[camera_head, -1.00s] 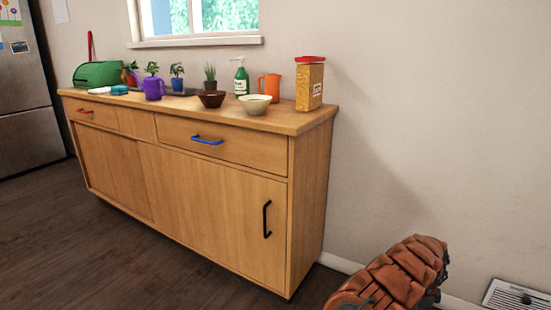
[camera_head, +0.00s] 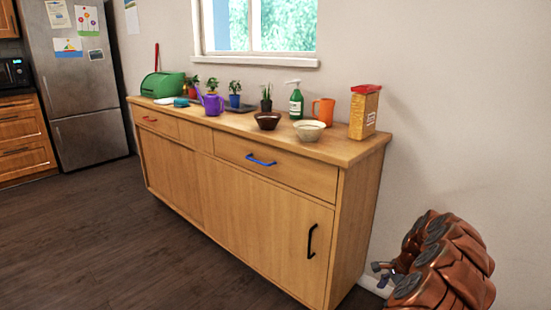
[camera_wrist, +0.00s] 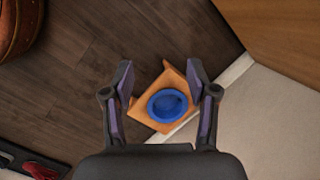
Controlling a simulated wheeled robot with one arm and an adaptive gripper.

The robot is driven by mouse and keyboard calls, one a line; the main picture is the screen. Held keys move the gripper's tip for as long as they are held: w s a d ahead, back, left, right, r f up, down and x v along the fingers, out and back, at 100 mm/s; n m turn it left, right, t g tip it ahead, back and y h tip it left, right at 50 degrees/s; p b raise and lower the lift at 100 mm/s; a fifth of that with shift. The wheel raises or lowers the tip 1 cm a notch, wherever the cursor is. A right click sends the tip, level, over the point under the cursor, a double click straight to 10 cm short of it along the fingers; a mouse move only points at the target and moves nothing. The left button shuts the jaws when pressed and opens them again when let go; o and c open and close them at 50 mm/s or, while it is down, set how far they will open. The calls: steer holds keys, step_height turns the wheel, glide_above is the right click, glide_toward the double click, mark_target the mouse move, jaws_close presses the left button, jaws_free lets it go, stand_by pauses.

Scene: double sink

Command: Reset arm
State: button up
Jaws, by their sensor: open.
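My gripper (camera_wrist: 160,72) is open in the wrist view, with its two dark, purple-padded fingers apart. Nothing is held between them. Beyond the fingers, well below, an orange-brown item with a round blue part (camera_wrist: 168,105) lies by the wall's foot; I cannot tell what it is. In the head view, dark bluish finger-like parts at the lower right are partly hidden behind a brown segmented shape, which looks like my arm.
A wooden cabinet (camera_head: 245,215) stands along the wall, its drawers and doors shut. Its top holds a green bread box (camera_head: 162,86), purple watering can (camera_head: 212,104), dark bowl (camera_head: 267,121), pale bowl (camera_head: 309,132) and yellow box (camera_head: 364,112). The dark floor (camera_head: 90,240) is clear at left.

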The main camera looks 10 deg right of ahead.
steer(key=a+r+n+y+p, duration=0.2)
steer(key=a+r+n+p, duration=0.45)
steer(key=a+r, duration=1.15)
steer(key=s+a+r+n+g+p, duration=0.1)
steer(key=s+a+r+n+p, duration=0.25)
steer(key=r, duration=0.55)
steer(key=s+a+r+n+p, duration=0.25)
steer(key=s+a+r, duration=0.2)
steer(key=r, duration=0.35)
steer(key=s+a+r+n+g+h+p, duration=0.15)
steer(key=s+a+r+n+p, duration=0.3)
steer(key=s+r+p, duration=0.65)
steer(key=s+d+r+n+h+p, duration=0.1)
steer(key=s+r+p, duration=0.2)
steer(key=s, duration=0.7)
steer(key=s+r+n+h+p, duration=0.1)
steer(key=s+r+h+p, duration=0.1)
steer(key=s, duration=0.8)
step_height(320, 180, up, 2)
steer(key=shift+d+r+g+p, duration=0.15)
steer(key=shift+d+g+p, duration=0.25)
steer(key=shift+p, duration=0.25)
